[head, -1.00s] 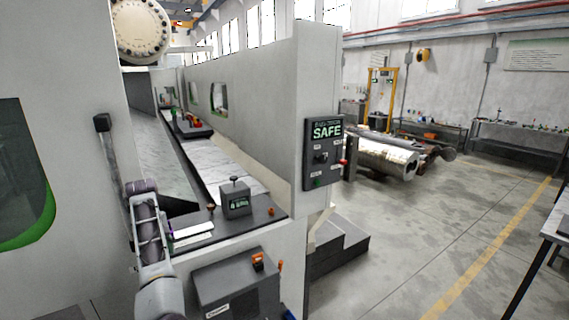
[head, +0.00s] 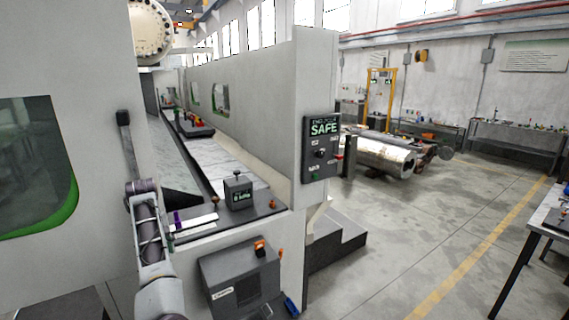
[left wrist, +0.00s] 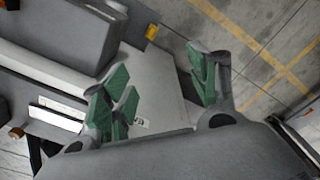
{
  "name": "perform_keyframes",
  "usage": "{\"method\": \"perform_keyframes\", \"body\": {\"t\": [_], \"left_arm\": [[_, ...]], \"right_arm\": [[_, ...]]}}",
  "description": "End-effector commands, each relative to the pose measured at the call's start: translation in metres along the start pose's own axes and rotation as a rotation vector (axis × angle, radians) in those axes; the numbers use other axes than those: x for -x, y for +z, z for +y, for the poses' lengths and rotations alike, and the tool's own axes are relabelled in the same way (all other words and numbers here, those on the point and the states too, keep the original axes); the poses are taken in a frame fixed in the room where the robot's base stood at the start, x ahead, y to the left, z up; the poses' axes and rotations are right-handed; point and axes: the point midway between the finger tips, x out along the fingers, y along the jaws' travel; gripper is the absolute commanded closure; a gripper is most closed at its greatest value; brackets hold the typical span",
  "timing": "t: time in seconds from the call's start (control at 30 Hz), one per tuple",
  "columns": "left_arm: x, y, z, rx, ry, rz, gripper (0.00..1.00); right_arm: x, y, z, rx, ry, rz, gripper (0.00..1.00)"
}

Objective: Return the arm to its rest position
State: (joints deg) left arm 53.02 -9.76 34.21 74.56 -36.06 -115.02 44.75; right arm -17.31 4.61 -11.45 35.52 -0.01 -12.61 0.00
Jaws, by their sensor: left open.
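My left arm (head: 148,240) comes in from the lower left in the head view, beside the white machine's bed. Its gripper is hard to make out there. In the left wrist view my left gripper (left wrist: 160,92) is open, with green-padded fingers spread wide apart. Nothing is seen between the fingers except a grey surface below. My right gripper is in neither view.
A grey cabinet (head: 240,280) stands below the machine's ledge. A small grey box (head: 238,194) and a white plate (head: 193,225) are on the ledge. A control panel reading SAFE (head: 322,150) hangs on the machine's end.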

Motion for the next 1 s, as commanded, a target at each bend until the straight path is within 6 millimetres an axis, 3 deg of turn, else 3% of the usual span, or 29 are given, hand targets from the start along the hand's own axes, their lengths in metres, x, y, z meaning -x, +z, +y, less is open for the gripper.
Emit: {"method": "perform_keyframes", "body": {"t": [0.13, 0.6, 0.83, 1.0], "left_arm": [[-0.001, 0.000, 0.000, -0.001, -0.001, 0.000, 0.40], [-0.042, -0.002, 0.006, -0.083, -0.007, 0.051, 0.40], [-0.083, -0.001, 0.011, -0.167, -0.014, 0.094, 0.40], [-0.135, 0.003, 0.012, -0.269, -0.023, 0.138, 0.40]], "right_arm": [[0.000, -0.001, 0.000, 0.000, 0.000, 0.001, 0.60], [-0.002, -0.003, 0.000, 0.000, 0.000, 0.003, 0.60], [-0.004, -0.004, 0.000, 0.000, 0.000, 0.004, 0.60], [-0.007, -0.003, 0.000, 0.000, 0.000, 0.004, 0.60]]}}
